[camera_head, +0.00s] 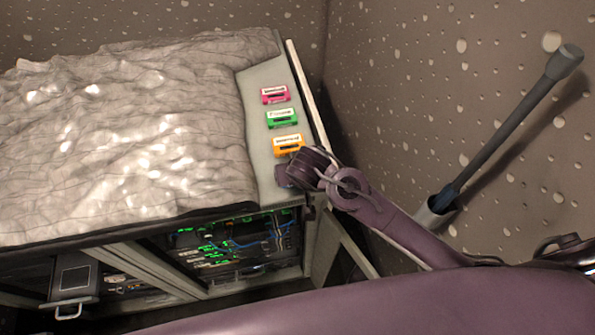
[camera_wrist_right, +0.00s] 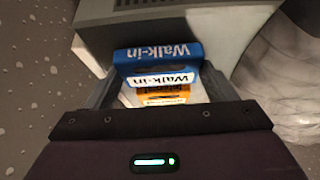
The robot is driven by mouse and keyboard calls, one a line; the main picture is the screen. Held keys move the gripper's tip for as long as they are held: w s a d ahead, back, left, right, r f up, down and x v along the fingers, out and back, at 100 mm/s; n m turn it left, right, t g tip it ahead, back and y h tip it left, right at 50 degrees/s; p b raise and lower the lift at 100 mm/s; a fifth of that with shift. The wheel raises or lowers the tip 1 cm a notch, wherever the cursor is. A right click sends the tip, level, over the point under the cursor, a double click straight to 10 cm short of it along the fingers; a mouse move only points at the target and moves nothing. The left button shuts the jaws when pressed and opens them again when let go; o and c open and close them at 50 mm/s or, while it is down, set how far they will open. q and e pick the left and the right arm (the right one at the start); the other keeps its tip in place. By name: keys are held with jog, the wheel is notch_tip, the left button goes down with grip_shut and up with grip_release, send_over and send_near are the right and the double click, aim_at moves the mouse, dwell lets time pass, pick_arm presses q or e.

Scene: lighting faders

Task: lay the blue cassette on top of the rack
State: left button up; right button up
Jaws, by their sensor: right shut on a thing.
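My right gripper (camera_head: 296,178) is over the near end of the rack's light grey top strip (camera_head: 258,150). In the right wrist view its two grey fingers are shut on the blue cassette (camera_wrist_right: 160,56), which has a white "Walk-in" label. The gripper hides the blue cassette in the head view. I cannot tell whether the cassette touches the rack top. The orange cassette (camera_head: 288,143) lies on the strip just beyond the gripper and also shows below the blue one in the wrist view (camera_wrist_right: 165,97). My left gripper is not in view.
A green cassette (camera_head: 282,118) and a pink cassette (camera_head: 275,94) lie farther back in the same row. A crumpled grey cover (camera_head: 120,130) drapes the rest of the top. A dark grey pole (camera_head: 500,135) leans by the speckled wall at right. Lit electronics (camera_head: 235,240) fill the open front.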

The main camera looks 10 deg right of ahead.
jog(key=shift+f, duration=0.25)
jog(key=shift+f, duration=0.15)
jog(key=o, duration=1)
